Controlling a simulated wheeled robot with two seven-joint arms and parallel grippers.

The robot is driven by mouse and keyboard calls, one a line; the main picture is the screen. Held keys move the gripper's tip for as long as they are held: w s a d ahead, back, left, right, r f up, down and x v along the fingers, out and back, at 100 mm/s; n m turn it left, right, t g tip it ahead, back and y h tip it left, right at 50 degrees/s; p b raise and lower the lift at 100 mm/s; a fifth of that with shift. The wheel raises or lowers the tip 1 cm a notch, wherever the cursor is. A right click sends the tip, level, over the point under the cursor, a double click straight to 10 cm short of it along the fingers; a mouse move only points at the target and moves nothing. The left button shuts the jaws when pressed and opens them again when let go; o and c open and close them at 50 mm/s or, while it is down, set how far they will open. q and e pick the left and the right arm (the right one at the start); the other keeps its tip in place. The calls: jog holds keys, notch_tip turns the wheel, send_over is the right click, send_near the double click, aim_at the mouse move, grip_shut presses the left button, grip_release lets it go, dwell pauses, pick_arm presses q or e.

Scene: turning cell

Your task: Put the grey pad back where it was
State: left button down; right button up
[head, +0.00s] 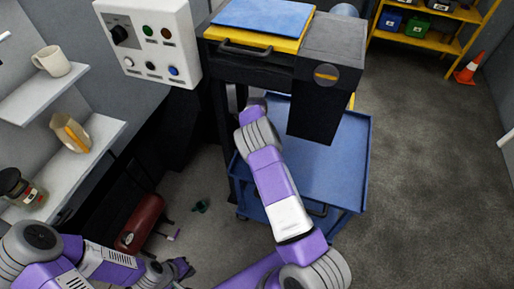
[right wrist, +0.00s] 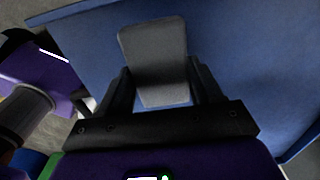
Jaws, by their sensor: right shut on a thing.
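The grey pad (right wrist: 155,45) shows in the right wrist view, upright in the picture between the two dark fingers of my right gripper (right wrist: 159,80). The gripper is shut on it, against a blue surface; I cannot tell whether the pad touches that surface.
A dark machine with a grey box (head: 345,45) and a yellow-edged blue top (head: 265,15) stands over the cart. A control panel (head: 150,40) is left of it. Shelves with a mug (head: 52,61) and jar line the left. A red cylinder (head: 140,222) lies low.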

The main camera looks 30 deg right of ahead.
jog(key=shift+f+b, duration=0.35)
jog(key=shift+f, duration=1.25)
jog(key=shift+f, duration=0.15)
jog(key=o, duration=1.2)
jog(key=shift+a, duration=0.1)
jog(key=shift+r, duration=0.25)
notch_tip(320, 180, up, 7)
jog(key=shift+s+r+p, duration=0.1)
jog(key=shift+r+p, duration=0.05)
jog(key=shift+p, duration=1.05)
